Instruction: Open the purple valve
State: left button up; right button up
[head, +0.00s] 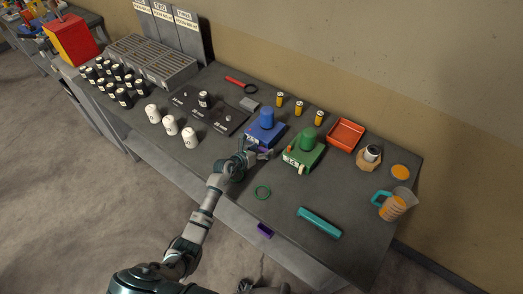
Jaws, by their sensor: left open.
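A blue canister device (265,130) stands on the grey workbench, with a small purple part (262,149) low on its front, partly hidden by my gripper. This may be the purple valve; it is too small to tell how it is turned. My left gripper (258,155) is open, right in front of the blue device. I cannot tell whether it touches the purple part. A green device (303,150) of similar shape stands to the right. Another purple piece (265,230) shows at the bench's front edge.
A red tray (346,135), a jug (397,204) and small orange cylinders (299,107) stand right and behind. The bench (290,200) is otherwise clear there.

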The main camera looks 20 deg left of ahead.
pick_arm(q)
jog(key=c, duration=1.1)
jog(key=m+y+p, duration=0.1)
jog(key=p, duration=0.3)
jog(key=shift+s+d+m, duration=0.1)
jog(key=shift+m, duration=0.3)
jog(key=shift+f+m+p, duration=0.2)
jog(key=shift+m+p, duration=0.1)
jog(key=o, duration=1.1)
